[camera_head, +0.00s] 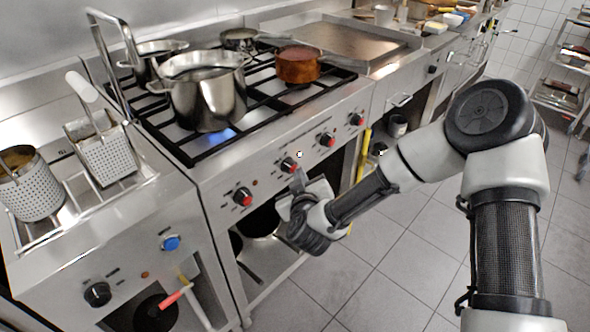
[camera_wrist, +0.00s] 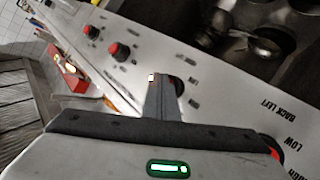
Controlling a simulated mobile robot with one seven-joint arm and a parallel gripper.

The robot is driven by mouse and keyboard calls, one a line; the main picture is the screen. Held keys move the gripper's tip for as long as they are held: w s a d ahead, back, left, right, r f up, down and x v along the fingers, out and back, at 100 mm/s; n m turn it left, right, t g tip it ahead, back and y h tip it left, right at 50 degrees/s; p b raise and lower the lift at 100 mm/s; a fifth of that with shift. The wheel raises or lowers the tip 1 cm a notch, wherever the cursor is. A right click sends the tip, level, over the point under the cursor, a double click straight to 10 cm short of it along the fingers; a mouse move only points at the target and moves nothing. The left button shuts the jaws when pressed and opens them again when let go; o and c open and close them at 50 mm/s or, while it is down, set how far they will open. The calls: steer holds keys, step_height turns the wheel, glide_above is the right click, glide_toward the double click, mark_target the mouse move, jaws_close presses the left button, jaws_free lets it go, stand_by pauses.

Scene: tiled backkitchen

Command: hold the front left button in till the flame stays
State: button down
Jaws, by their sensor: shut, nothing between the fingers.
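The stove's front panel (camera_head: 222,186) carries a row of red-and-black knobs. My gripper (camera_head: 298,176) is shut and empty, its fingertips at the panel by the second knob from the left (camera_head: 290,164). In the wrist view the closed fingers (camera_wrist: 162,88) partly cover a dark knob (camera_wrist: 178,86). A small pale square (camera_wrist: 152,77) shows at the fingertips; a pale spot (camera_head: 299,153) also shows there in the head view. I cannot tell whether it is a button or whether the fingers touch it. A blue flame glow (camera_head: 217,136) shows under the large steel pot (camera_head: 206,95).
The leftmost knob (camera_head: 243,197) is close left of my gripper; two more knobs (camera_head: 327,140) are to the right. A copper pan (camera_head: 297,66) stands on the right burners. A fryer with baskets (camera_head: 105,150) adjoins on the left. The tiled floor (camera_head: 400,255) in front is clear.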

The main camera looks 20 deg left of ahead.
steer(key=shift+d, duration=0.1)
steer(key=shift+s+d, duration=0.3)
steer(key=shift+d, duration=0.25)
steer(key=shift+d, duration=0.1)
steer(key=d, duration=0.1)
steer(key=s+d, duration=0.1)
steer(key=d, duration=0.1)
steer(key=s+d, duration=0.1)
steer(key=shift+d, duration=0.25)
steer(key=shift+w+r, duration=0.1)
